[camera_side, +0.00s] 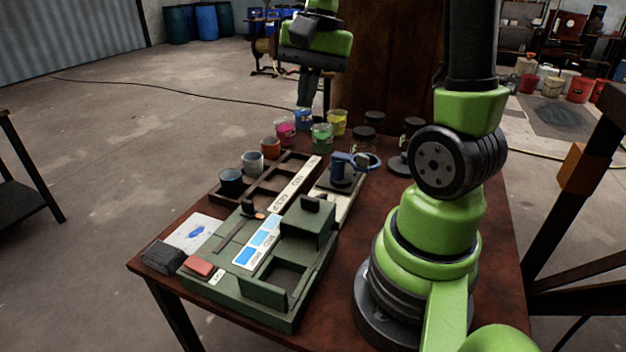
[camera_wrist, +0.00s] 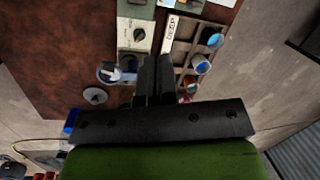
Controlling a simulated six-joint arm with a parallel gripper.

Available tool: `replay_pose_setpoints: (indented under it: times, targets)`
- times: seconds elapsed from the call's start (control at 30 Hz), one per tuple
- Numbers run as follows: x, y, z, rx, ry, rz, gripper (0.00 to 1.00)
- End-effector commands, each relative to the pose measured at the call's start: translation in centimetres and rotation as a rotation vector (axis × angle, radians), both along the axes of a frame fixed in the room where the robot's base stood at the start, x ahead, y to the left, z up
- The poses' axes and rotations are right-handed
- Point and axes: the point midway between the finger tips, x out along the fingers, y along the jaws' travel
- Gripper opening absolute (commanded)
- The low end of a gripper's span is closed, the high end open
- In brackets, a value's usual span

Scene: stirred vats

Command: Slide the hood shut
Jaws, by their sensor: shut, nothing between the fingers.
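The hood (camera_side: 307,222) is a dark green box with a small black knob on top, part of a green station (camera_side: 262,300) at the front of the table in the side view. An open rectangular well (camera_side: 284,277) shows in front of the hood, uncovered. In the wrist view only an edge of the green station (camera_wrist: 140,8) shows at the top; the hood cannot be made out there. My gripper (camera_side: 306,100) is shut and empty, pointing down at the far end of the table, well away from the hood. Its closed fingers (camera_wrist: 154,66) also show in the wrist view.
A brown compartment tray (camera_side: 240,198) holds cups at its left edge. A blue-topped stirrer (camera_side: 343,170) stands right of it. Several coloured jars (camera_side: 322,138) stand beyond, near my gripper. A dark block (camera_side: 163,257) and a red block (camera_side: 199,267) lie at the front left.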

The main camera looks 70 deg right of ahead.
Motion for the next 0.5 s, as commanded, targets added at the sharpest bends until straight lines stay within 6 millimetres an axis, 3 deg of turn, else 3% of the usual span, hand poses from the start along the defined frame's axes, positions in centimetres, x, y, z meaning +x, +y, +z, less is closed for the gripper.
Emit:
replay_pose_setpoints:
  times: [0.1, 0.2, 0.33, 0.5]
  targets:
    - [-0.1, -3.8, -2.7, 0.1, 0.118, -0.175, 0.0]
    - [-0.6, -5.8, -4.5, 0.164, 0.181, -0.277, 0.0]
    - [-1.1, -7.1, -5.8, 0.213, 0.224, -0.348, 0.0]
    - [-1.3, -7.2, -6.8, 0.227, 0.237, -0.365, 0.0]
